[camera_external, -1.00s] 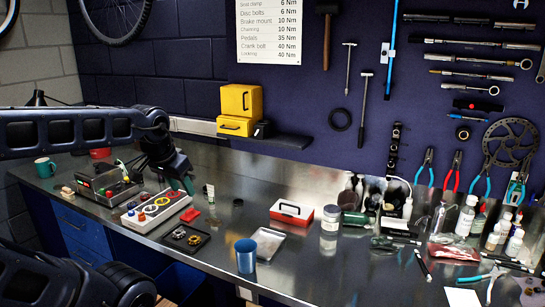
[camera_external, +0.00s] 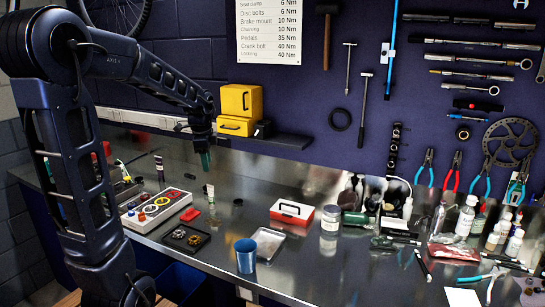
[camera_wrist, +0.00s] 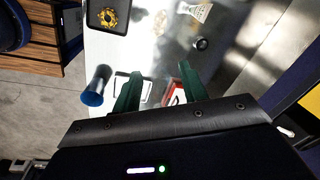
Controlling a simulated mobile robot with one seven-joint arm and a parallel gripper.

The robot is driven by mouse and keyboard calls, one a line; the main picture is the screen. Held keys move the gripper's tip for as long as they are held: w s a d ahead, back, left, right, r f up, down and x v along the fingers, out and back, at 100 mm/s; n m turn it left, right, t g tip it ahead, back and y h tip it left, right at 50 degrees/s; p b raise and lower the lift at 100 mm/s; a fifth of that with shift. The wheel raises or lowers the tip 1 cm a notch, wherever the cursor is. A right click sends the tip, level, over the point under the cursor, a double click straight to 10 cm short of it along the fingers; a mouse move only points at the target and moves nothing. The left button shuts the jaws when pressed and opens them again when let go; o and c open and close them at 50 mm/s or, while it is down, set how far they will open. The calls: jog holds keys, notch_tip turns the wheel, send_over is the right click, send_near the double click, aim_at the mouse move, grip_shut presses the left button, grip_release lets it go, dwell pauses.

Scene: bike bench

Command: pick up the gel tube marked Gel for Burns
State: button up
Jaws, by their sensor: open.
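A small pale tube (camera_external: 209,192) stands on the metal bench, beside a red object; its label is too small to read. My gripper (camera_external: 205,160) is in the air above the back of the bench, above the tube in the picture. In the wrist view its two green fingers (camera_wrist: 159,75) are spread apart, with nothing held between them.
A small dark round item (camera_external: 238,202) is right of the pale tube. A yellow case (camera_external: 238,105) is on the shelf behind my gripper.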

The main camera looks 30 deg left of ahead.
aim_at(211, 191)
jog(key=w+a+f+m, duration=0.2)
jog(key=w+a+f, duration=0.1)
jog(key=w+a+f+m+g, duration=0.1)
jog(key=w+a+f+m, duration=0.1)
jog(key=w+f, duration=0.1)
jog(key=w+a+f+m, duration=0.2)
jog(key=w+a+f, duration=0.1)
jog(key=w, duration=0.1)
jog(key=shift+w+a+f+g, duration=0.1)
jog(key=shift+w+a+g, duration=0.2)
jog(key=shift+w, duration=0.1)
jog(key=shift+w+f+m, duration=0.1)
jog(key=shift+f+m, duration=0.2)
jog(key=shift+f, duration=5.2)
jog(key=shift+c, duration=0.2)
grip_shut()
